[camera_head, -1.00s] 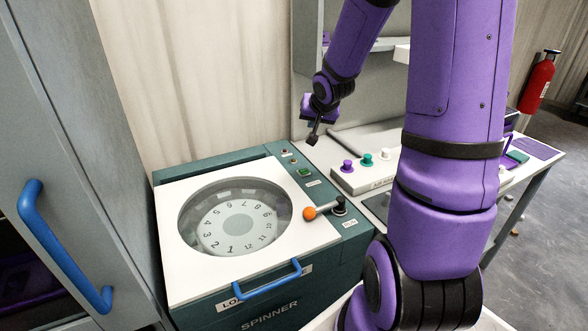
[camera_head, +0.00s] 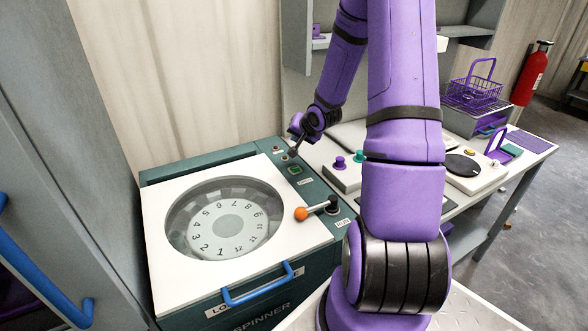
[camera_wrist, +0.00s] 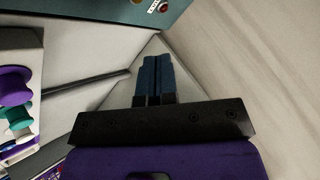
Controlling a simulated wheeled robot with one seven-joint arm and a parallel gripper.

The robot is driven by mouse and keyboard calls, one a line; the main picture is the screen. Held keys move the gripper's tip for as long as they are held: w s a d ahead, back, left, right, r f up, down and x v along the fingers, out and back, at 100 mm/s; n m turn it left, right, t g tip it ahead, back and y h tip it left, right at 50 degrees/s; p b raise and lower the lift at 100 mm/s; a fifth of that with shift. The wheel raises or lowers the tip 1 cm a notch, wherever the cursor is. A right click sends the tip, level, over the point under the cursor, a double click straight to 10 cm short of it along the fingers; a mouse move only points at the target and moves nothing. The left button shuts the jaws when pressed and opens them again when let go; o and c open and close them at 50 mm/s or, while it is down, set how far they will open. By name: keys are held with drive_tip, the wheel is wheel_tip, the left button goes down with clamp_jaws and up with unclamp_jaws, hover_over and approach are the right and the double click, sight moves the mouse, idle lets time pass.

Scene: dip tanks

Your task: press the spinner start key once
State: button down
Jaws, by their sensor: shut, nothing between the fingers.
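The spinner (camera_head: 160,181) is a teal cabinet with a white lid (camera_head: 175,257) and a round window over a numbered dial. On its right-hand control strip sit a green key (camera_head: 294,169) and small round buttons (camera_head: 277,149) near the back corner. Their labels are too small to read, so I cannot tell which is the start key. My gripper (camera_head: 292,153) is shut and empty, its tip by the buttons in the head view; contact cannot be told. In the wrist view, my shut fingers (camera_wrist: 155,80) point toward the teal panel edge, with a red button (camera_wrist: 163,6) beyond them.
A lever with an orange knob (camera_head: 300,213) stands at the lid's right side. A blue handle (camera_head: 262,288) is on the lid's front. A bench with purple and teal knobs (camera_head: 339,162) lies right of the spinner. A grey cabinet (camera_head: 70,130) stands at left.

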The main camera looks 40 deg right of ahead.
sight(297, 168)
drive_tip(key=shift+f, duration=0.15)
drive_tip(key=shift+f, duration=4.25)
drive_tip(key=shift+f, duration=0.1)
drive_tip(key=shift+f, duration=0.3)
